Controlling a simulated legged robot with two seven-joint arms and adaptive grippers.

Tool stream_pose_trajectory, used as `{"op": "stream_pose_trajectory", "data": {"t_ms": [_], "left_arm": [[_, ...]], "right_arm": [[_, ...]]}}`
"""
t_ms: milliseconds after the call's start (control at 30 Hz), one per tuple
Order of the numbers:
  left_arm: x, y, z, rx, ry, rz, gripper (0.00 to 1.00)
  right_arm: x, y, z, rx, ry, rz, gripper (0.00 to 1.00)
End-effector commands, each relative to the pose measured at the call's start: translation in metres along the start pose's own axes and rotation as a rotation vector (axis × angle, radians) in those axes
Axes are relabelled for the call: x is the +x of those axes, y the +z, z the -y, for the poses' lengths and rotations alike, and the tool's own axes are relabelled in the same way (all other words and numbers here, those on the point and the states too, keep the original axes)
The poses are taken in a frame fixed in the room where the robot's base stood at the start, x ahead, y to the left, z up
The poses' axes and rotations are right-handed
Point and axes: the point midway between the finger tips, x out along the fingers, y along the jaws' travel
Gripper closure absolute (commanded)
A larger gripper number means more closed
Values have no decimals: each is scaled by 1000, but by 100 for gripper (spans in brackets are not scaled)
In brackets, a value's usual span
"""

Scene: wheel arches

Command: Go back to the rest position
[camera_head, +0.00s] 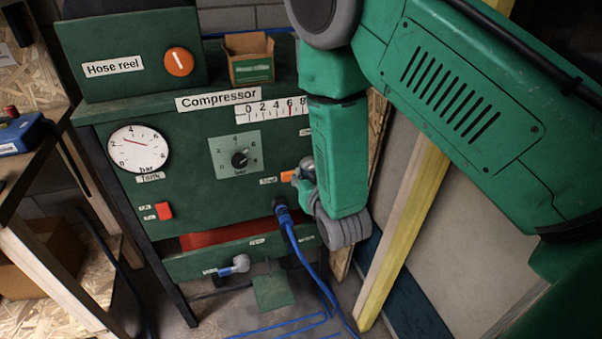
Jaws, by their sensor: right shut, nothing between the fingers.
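My right arm comes in from the right and reaches in front of the right side of the green compressor (200,120). My right gripper (303,178) is partly hidden by my green forearm; what shows of it is small, close to the panel beside an orange part (288,175). It is shut and empty. I cannot tell whether it touches the panel. My left gripper is not in view.
The compressor carries a round gauge (138,148), a black knob (240,158), a red switch (164,210) and a plugged blue hose (297,245) running to the floor. A cardboard box (250,60) sits on top. A yellow post (402,240) stands right, a wooden bench (40,160) left.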

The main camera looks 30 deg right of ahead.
Motion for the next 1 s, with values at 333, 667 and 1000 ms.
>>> {"op": "stream_pose_trajectory", "data": {"t_ms": [333,667,1000], "left_arm": [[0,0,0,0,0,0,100],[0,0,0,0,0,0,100],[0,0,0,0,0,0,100]], "right_arm": [[-1,4,-1,-3,0,15,100],[-91,159,-26,-137,-28,589,100],[-249,261,-56,-280,-110,1198,100]]}}
